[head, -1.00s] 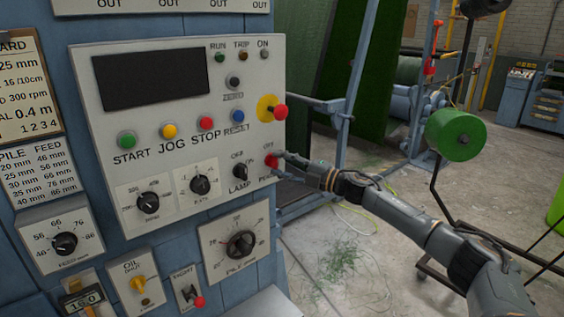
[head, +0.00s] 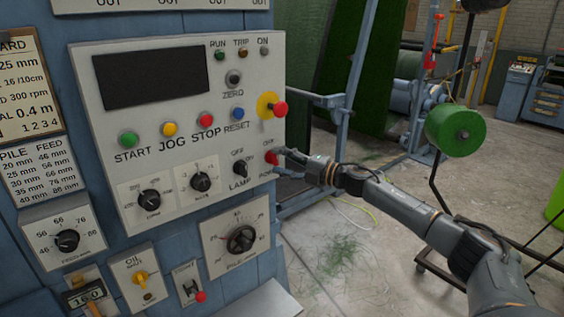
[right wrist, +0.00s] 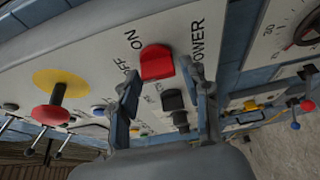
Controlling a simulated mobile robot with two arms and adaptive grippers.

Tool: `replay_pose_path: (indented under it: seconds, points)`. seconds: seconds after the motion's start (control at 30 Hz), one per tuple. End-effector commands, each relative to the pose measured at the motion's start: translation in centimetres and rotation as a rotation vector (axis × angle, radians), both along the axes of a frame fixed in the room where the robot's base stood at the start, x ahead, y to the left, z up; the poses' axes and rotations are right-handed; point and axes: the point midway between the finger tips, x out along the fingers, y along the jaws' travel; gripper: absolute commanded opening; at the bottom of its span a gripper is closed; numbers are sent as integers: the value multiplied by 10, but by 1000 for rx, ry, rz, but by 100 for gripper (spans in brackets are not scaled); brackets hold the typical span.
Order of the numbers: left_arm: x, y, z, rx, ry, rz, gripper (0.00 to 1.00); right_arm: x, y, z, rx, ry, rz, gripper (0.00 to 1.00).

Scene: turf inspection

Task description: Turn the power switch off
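The power switch is a red knob (head: 271,158) at the right edge of the white control panel (head: 110,122), with OFF lettering above it and POWER below. My right gripper (head: 280,163) is at the knob, coming from the right. In the right wrist view the red knob (right wrist: 157,62) shows between and just beyond the fingertips of my open right gripper (right wrist: 167,86). A gap shows on each side of the knob; contact is not clear. ON and OFF lettering lies beside it, but I cannot tell which one it points to. My left gripper is not in view.
A red button on a yellow disc (head: 279,109) stands out above the switch. The black lamp knob (head: 240,168) is close on its left. Coloured push buttons and dials fill the panel. A blue frame (head: 343,130) stands behind my right arm; open floor lies to the right.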

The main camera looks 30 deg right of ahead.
Motion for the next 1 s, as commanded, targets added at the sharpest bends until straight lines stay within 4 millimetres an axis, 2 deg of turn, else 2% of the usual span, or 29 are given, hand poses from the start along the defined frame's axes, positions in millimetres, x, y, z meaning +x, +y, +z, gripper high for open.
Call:
replay_pose_path:
  seconds: [0.33,0.47,1.0]
  points:
    - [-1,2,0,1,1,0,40,-1,-1,1,4,0,-1,60]
    - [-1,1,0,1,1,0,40,-7,-5,0,3,1,-3,60]
    - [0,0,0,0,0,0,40,-75,-39,-2,3,6,-2,60]
